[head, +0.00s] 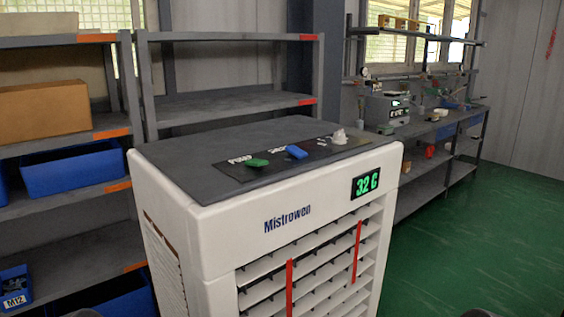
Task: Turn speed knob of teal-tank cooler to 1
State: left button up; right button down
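A white cooler (215,225) with a dark grey top stands close in front of me. It bears the name Mistrowen and a green display (365,184) reading 32 C. No teal tank shows on the visible part. A black control strip on the top holds a green knob (256,162), a blue knob (296,152) and a pale grey-white knob (339,136). The small labels are too blurred to read with certainty, so I cannot tell which is the speed knob or its setting. Neither gripper shows.
Grey shelves with a cardboard box (55,110) and blue bins (75,170) stand behind and left of the cooler. A workbench (440,123) with equipment runs along the right back wall. The green floor (480,240) to the right is clear.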

aim_at(340, 137)
jog(key=l+z, duration=1.1)
jog(key=i+j, duration=0.05)
